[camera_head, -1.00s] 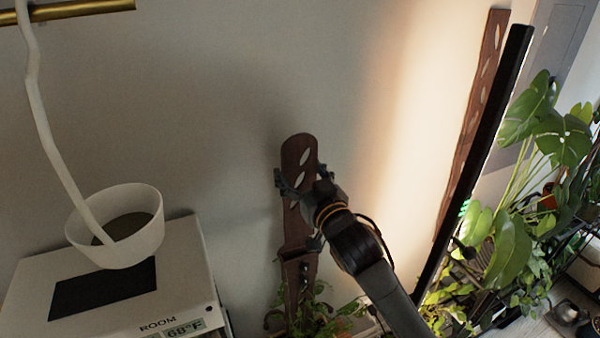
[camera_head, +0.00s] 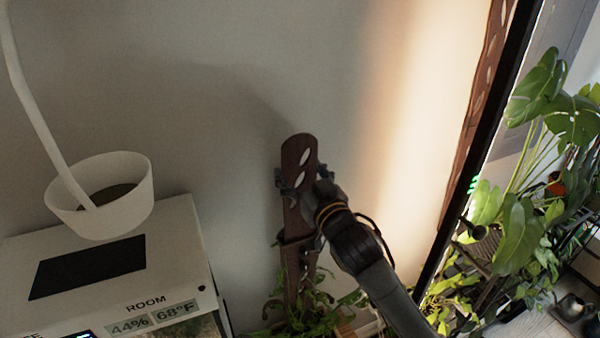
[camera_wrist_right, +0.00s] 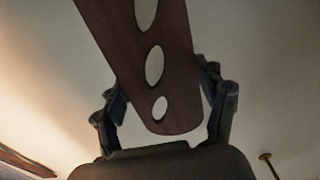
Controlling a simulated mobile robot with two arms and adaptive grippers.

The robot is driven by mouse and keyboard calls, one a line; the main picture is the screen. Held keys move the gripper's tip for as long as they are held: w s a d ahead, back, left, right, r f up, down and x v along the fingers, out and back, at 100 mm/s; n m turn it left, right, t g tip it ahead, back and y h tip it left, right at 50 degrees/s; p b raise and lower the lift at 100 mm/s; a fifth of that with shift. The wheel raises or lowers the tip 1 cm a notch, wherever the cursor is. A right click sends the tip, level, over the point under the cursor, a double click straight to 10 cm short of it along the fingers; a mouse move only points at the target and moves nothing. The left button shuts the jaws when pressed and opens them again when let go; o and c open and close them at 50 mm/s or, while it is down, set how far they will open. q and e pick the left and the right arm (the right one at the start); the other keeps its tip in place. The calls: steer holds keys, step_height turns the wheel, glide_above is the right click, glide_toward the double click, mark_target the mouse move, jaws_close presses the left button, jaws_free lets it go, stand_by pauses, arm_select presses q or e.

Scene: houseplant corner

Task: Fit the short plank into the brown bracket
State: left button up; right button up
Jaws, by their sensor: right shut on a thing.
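The short plank (camera_head: 297,152) is dark brown with leaf-shaped holes. It stands nearly upright in front of the wall in the head view. My right gripper (camera_head: 296,181) is shut on it below the top holes, and the fingers sit at its two sides in the right wrist view, where the plank (camera_wrist_right: 150,30) also shows. The brown bracket (camera_head: 291,241) is below, on a dark post among leaves. The plank's lower end meets the bracket's top in the picture; I cannot tell how deep it sits. My left gripper is not in view.
A white pot (camera_head: 108,215) with a pale stem stands on a white box (camera_head: 190,243) with a room display at left. A taller pierced brown plank (camera_head: 480,110) and a black upright bar (camera_head: 490,120) stand at right, beside large-leaved plants (camera_head: 535,185). Bare wall lies between.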

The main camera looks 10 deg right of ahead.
steer(key=shift+f+b, duration=1)
steer(key=shift+f, duration=0.15)
steer(key=shift+f+b, duration=0.5)
steer(key=shift+f, duration=0.45)
steer(key=o, duration=1.7)
glide_toward(301, 189)
steer(key=shift+s+d, duration=0.15)
steer(key=shift+s, duration=0.75)
